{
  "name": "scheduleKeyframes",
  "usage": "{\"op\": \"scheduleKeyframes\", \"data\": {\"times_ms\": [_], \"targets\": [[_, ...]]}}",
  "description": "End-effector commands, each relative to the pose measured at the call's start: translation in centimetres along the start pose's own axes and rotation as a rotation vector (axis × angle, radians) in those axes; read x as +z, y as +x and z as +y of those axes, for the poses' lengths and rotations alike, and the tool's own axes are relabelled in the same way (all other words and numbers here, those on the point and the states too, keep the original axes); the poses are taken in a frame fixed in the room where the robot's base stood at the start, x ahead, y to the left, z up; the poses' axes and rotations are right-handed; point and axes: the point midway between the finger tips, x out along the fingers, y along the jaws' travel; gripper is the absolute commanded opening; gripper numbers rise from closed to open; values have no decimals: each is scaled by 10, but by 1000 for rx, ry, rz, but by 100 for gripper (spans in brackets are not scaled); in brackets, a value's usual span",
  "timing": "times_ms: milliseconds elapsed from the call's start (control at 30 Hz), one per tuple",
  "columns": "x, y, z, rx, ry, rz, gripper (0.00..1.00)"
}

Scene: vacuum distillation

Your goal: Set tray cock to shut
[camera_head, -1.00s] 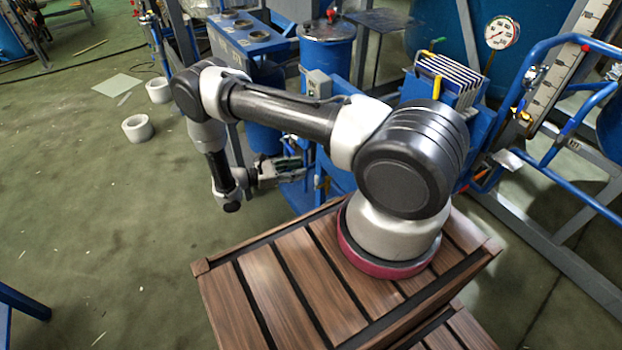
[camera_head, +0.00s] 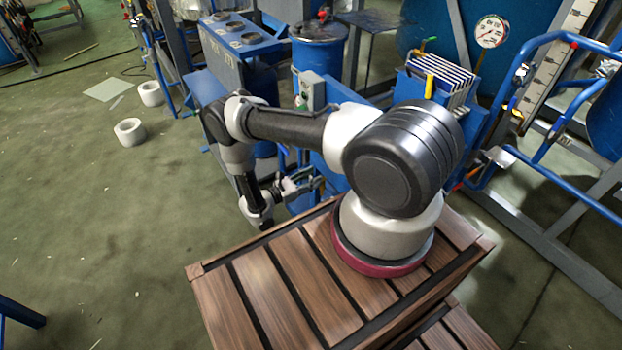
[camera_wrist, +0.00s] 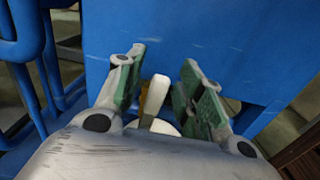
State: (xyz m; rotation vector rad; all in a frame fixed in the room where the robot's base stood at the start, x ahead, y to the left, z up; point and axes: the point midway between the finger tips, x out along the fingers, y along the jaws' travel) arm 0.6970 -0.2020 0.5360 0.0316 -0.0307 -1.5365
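A cock with a pale, cream-coloured lever (camera_wrist: 154,96) and a bit of brass beside it shows in the wrist view, in front of a blue metal wall; I take it for the tray cock. My gripper (camera_wrist: 160,85) is open, with one green-padded finger on each side of the lever. A gap shows on the lever's right; on its left the finger is close, and I cannot tell if it touches. The lever's lower end is partly hidden by my gripper. In the head view my gripper (camera_head: 308,184) is low beside the blue equipment, and the cock cannot be made out.
The blue wall (camera_wrist: 210,35) fills most of the wrist view, with blue pipes (camera_wrist: 25,60) on the left. In the head view, a blue drum (camera_head: 320,55) and a grey switch box (camera_head: 309,90) stand behind my arm. The green floor (camera_head: 100,220) at left is largely open.

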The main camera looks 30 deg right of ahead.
Motion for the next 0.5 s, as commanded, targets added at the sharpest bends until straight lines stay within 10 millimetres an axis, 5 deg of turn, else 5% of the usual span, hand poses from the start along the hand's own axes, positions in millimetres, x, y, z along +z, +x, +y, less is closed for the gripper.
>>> {"op": "scheduleKeyframes", "data": {"times_ms": [167, 367, 500], "targets": [[0, 0, 0, 0, 0, 0, 38], [0, 0, 0, 0, 0, 0, 3], [0, 0, 0, 0, 0, 0, 0]]}}
